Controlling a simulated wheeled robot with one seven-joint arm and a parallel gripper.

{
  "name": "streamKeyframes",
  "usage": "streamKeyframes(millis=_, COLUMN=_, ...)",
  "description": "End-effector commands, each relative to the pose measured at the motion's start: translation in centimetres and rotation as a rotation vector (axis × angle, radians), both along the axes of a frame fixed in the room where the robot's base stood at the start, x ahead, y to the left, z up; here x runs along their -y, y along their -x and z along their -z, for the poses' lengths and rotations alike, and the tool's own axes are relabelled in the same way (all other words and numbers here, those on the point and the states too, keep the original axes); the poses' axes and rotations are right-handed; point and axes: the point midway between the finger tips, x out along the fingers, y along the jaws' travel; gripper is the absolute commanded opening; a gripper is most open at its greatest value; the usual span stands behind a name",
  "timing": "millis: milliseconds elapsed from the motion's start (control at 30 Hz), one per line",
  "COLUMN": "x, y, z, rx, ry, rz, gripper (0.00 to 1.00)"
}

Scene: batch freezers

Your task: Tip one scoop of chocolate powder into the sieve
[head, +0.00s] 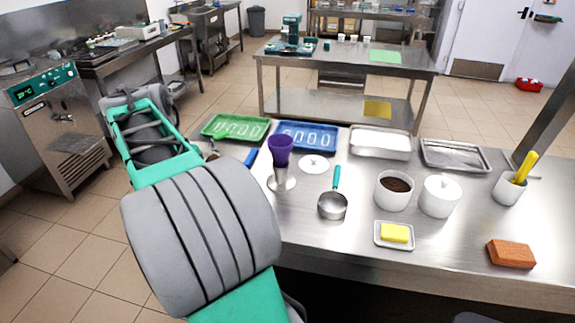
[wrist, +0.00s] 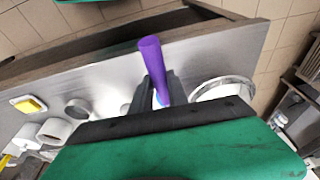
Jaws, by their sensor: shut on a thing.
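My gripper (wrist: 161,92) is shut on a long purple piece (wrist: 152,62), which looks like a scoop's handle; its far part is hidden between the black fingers. In the head view my gripper is hidden behind my arm. A purple cone (head: 281,149) above a steel foot shows there; I cannot tell if it is the held piece. Dark brown powder (head: 396,184) fills a white jar (head: 394,202). A round steel vessel with a teal handle (head: 332,206) stands left of it, possibly the sieve. A steel-rimmed round bowl (wrist: 224,81) is right of my fingers, its inside unclear.
A lidded white jar (head: 439,197), a butter dish (head: 394,236), an orange-brown block (head: 511,254) and a white pot with yellow utensils (head: 509,189) stand to the right. Green (head: 236,128), blue (head: 307,135) and steel trays (head: 456,156) line the back.

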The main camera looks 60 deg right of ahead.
Motion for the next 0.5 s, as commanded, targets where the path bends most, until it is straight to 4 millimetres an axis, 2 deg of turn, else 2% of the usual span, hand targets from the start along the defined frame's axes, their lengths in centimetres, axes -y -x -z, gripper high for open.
streamKeyframes(millis=33, x=1.7, y=0.6, z=-0.8, rx=-0.001, ry=0.0, rz=0.119, gripper=0.0)
streamKeyframes(millis=100, x=3.7, y=1.6, z=-1.8, rx=-0.001, ry=0.0, rz=0.279, gripper=0.0)
streamKeyframes(millis=500, x=10.3, y=5.8, z=-4.4, rx=-0.004, ry=0.006, rz=0.803, gripper=0.0)
